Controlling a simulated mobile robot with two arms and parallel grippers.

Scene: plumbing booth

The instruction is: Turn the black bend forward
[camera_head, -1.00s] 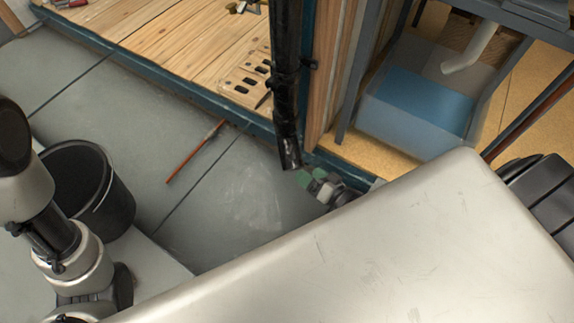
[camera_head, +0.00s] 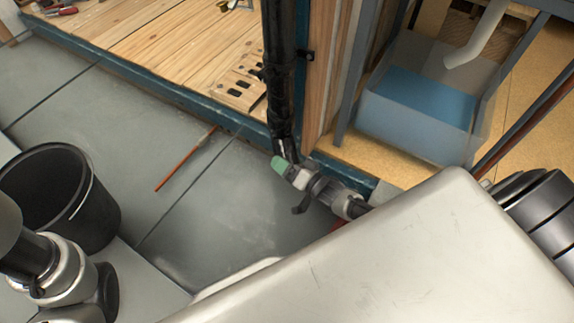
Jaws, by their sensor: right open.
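A black vertical pipe (camera_head: 279,50) runs down along the wooden post. The black bend (camera_head: 286,146) is at its lower end, close to the grey floor, and its mouth is partly hidden by my right gripper. My right gripper (camera_head: 282,166), with green finger pads, comes in from the lower right and is open. Its fingertips overlap the bottom of the bend in the camera_head view; I cannot tell whether they touch it. My left arm shows at the lower left, but its gripper is out of view.
A black bucket (camera_head: 62,198) stands at the left. A thin red-brown rod (camera_head: 186,158) lies on the floor. A wooden deck (camera_head: 165,45) with a blue edge is behind. A clear tank (camera_head: 420,105) with blue water stands right of the post.

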